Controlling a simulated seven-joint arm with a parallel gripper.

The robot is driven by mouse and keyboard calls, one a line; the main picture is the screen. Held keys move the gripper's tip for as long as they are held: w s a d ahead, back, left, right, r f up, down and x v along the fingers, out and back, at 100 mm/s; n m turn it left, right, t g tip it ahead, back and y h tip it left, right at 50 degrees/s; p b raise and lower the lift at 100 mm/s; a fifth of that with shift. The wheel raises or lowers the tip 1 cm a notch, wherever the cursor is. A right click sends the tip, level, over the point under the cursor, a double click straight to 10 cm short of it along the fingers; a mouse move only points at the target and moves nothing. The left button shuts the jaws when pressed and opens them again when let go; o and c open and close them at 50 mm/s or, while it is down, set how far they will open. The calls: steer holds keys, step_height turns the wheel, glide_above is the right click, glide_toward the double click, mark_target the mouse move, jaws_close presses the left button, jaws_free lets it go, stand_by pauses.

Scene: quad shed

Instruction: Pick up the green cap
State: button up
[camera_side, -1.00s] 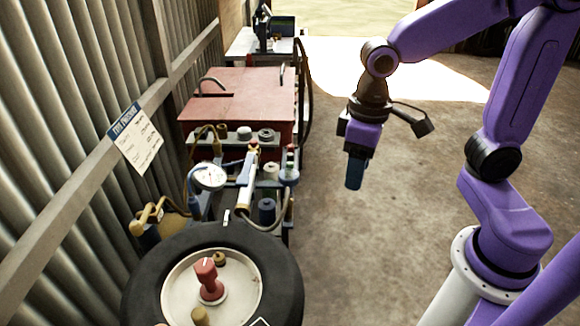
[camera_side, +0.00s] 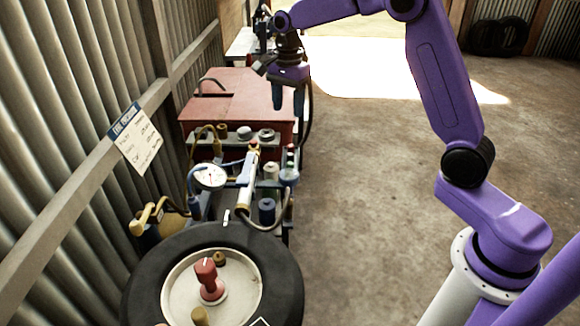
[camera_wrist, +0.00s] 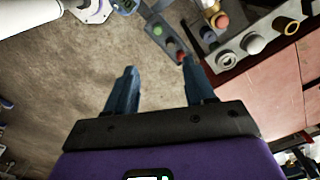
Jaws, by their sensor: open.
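A small green spot that may be the green cap (camera_wrist: 171,48) shows in the wrist view, beside a red one on a dark narrow block. It lies beyond my fingertips, between them and nearer the right one. In the side view a tiny green patch (camera_side: 290,158) shows near the blue fitting right of the gauge, too small to make out well. My gripper (camera_side: 288,102) is open and empty, pointing down in front of the red cabinet, higher than the bench fittings. Its two blue fingers stand apart in the wrist view (camera_wrist: 159,72).
A tyre (camera_side: 283,270) with a red knob (camera_side: 208,280) stands in front. A pressure gauge (camera_side: 210,177), hoses and a white cylinder (camera_side: 246,182) crowd the bench. The red cabinet (camera_side: 240,90) is behind. Corrugated wall is on the left; open floor lies right.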

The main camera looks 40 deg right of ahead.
glide_above(290, 163)
steer(key=f, duration=1.2)
steer(key=shift+w+d+f, duration=0.1)
steer(key=shift+w+d, duration=0.05)
steer(key=shift+w, duration=0.25)
steer(key=shift+s+f, duration=0.2)
steer(key=shift+f, duration=1.15)
steer(key=shift+s+f, duration=0.2)
steer(key=shift+f, duration=1.1)
jaws_close()
